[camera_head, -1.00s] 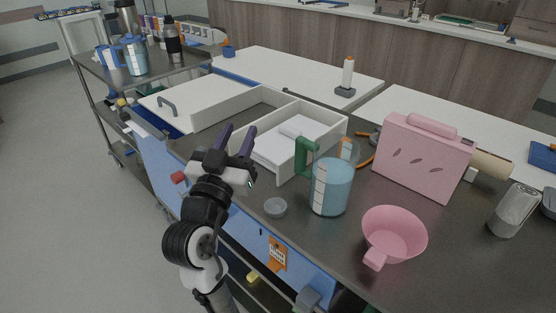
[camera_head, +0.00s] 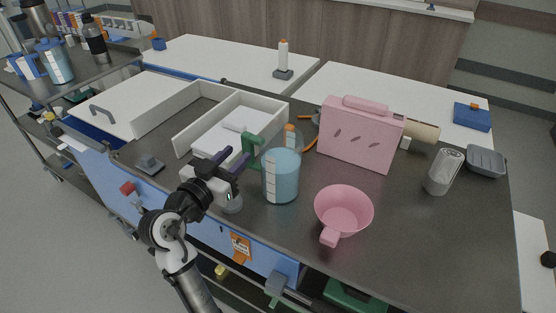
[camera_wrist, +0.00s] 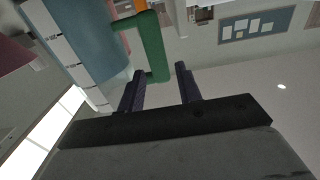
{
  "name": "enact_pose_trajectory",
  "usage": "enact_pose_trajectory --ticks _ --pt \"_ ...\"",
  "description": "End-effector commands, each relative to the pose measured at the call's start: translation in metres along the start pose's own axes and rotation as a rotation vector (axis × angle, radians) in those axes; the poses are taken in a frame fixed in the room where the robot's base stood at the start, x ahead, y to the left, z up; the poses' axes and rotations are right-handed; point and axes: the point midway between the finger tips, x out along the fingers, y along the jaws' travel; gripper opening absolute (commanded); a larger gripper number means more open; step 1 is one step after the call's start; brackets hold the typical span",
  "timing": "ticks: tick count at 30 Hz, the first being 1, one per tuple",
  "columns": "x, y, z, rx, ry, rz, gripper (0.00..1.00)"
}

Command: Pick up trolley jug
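A blue jug (camera_head: 281,178) with a white scale strip and a green handle (camera_head: 250,152) stands upright on the dark trolley top. My gripper (camera_head: 232,156) is just left of this handle, fingers apart and empty. In the wrist view the jug (camera_wrist: 88,35) fills the upper left, and its green handle (camera_wrist: 155,48) shows just beyond and between my open fingertips (camera_wrist: 159,72). I cannot tell whether a finger touches the handle. Another blue jug (camera_head: 58,64) stands on a separate trolley at the far left.
A pink funnel-like cup (camera_head: 343,211) and a pink case (camera_head: 358,138) stand right of the jug. A white divided tray (camera_head: 196,141) lies behind my gripper. A small clear dish (camera_head: 234,205) is partly hidden by my gripper. A silver can (camera_head: 443,172) stands farther right.

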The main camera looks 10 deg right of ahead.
Motion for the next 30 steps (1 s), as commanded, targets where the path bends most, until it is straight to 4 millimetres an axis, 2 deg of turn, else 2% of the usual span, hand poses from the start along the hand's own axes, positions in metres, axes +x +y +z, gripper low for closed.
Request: enact_pose_trajectory --ticks 5,13,22,30 --pt "0.013 0.001 -0.002 -0.002 0.000 0.001 0.35" --pt "0.051 0.003 -0.001 -0.001 0.000 0.000 0.35" --pt "0.056 0.003 0.001 0.001 0.001 -0.002 0.35" --pt "0.056 0.003 0.001 0.000 0.001 -0.002 0.01"
